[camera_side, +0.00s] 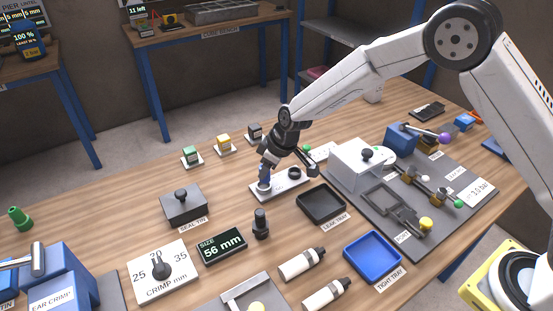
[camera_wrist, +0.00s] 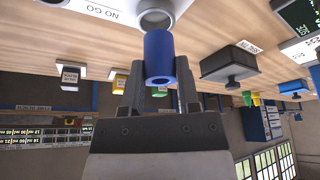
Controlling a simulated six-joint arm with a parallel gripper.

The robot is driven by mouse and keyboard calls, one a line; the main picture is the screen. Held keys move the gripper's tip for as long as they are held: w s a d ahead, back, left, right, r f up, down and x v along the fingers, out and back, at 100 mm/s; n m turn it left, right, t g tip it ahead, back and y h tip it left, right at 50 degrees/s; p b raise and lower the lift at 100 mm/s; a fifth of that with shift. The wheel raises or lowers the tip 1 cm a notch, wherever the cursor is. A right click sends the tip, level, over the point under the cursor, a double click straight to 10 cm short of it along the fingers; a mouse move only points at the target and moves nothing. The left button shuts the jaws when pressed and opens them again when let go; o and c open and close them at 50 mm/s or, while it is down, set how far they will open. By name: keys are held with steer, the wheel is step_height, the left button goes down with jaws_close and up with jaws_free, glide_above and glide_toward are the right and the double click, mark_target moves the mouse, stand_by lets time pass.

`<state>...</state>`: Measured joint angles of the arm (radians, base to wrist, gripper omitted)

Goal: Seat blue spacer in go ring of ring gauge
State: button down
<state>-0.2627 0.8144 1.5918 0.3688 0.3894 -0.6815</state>
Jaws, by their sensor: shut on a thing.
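The blue spacer (camera_wrist: 159,54) is a short blue tube between my gripper's fingertips (camera_wrist: 160,78). My gripper (camera_side: 266,165) is shut on it and points down at the left end of the ring gauge. The ring gauge (camera_side: 278,188) is a pale plate with two rings. The go ring (camera_wrist: 155,14) is a grey ring directly beyond the spacer's far end in the wrist view, partly covered by it. I cannot tell whether the spacer's end is inside it or just over it. The dark no-go ring (camera_side: 294,173) sits at the plate's right, by the NO GO label (camera_wrist: 100,12).
A dark leak tray (camera_side: 307,213) stands close to the gauge's right. Several small coloured blocks on white bases, such as the yellow one (camera_side: 223,142), stand behind.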

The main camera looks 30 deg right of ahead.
steer(key=shift+w+a+f, duration=0.1)
steer(key=shift+w+f, duration=0.2)
steer(key=shift+f, duration=1.55)
steer(key=shift+f, duration=0.15)
steer(key=shift+c, duration=1.6)
jaws_free()
steer(key=v, duration=1.2)
steer(key=shift+r, duration=0.2)
